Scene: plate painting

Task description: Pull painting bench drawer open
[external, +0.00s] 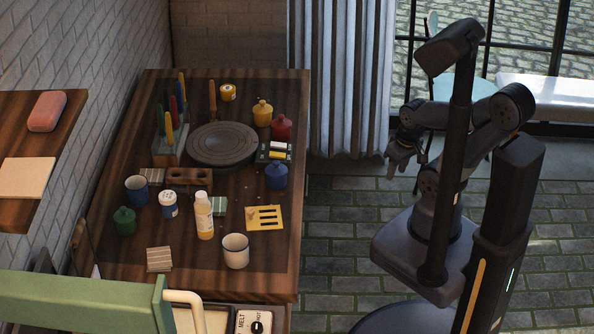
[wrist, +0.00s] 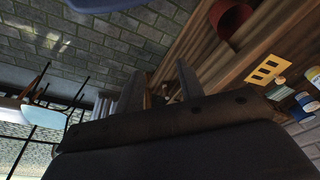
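The painting bench (external: 285,240) is a dark wooden table in the external view, its top covered with painting things. I cannot make out its drawer or any handle in the external view. In the wrist view the bench's brown wooden edge (wrist: 240,62) runs diagonally at the upper right. My gripper (external: 404,160) is in the air to the right of the bench, apart from it. In the wrist view the two dark fingers of my gripper (wrist: 164,84) stand apart, with no held object visible between them.
On the bench are a turntable (external: 222,143), a white cup (external: 236,251), a bottle (external: 204,215), a yellow stencil card (external: 264,218) and several jars. Paved floor (external: 340,250) lies open between bench and arm. A green backrest (external: 75,300) and a dial panel (external: 255,322) are in front.

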